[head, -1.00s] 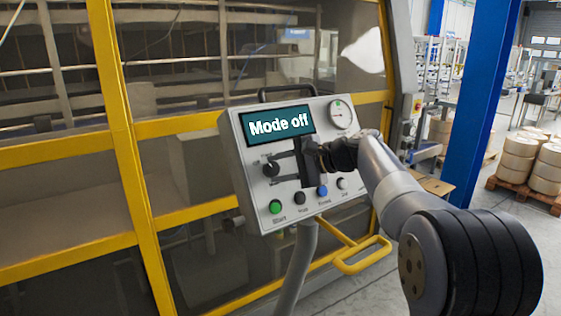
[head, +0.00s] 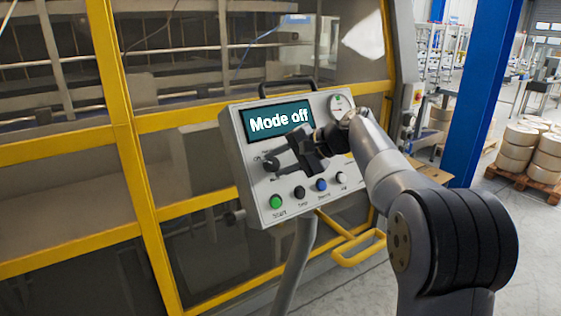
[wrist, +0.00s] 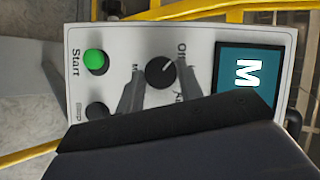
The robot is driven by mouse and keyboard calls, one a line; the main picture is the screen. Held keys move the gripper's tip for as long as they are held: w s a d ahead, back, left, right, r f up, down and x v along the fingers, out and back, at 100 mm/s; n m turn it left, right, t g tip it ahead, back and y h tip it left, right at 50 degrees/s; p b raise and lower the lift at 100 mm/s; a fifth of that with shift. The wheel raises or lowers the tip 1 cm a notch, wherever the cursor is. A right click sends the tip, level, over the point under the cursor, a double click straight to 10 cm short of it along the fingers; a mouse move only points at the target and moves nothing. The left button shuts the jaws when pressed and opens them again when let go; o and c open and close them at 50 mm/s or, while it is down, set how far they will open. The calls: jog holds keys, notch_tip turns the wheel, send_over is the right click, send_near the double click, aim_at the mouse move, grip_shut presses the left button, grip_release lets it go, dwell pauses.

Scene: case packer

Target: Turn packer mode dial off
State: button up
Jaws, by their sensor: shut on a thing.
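The packer's mode dial (wrist: 160,72) is a round black knob on the light grey control panel (head: 325,190). Its white pointer line is turned toward the "Off" label in the wrist view. The display (head: 278,121) reads "Mode off". My gripper (wrist: 161,77) is shut on the dial, with one finger on each side of it. In the head view, my gripper (head: 279,162) reaches the dial from the right and its body hides part of the panel's middle. The dial is mostly covered there.
Below the dial is a row of buttons, with the green Start button (head: 276,201) at left. A gauge (head: 341,104) sits at the panel's upper right, close to my wrist. A yellow handle (head: 358,250) sticks out below the panel. Yellow-framed machine doors stand behind.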

jog(key=o, duration=1)
jog(key=b+v, duration=0.1)
jog(key=v, duration=0.9)
jog(key=shift+s+d, duration=0.15)
jog(key=shift+d, duration=0.2)
jog(key=shift+a+r, duration=0.1)
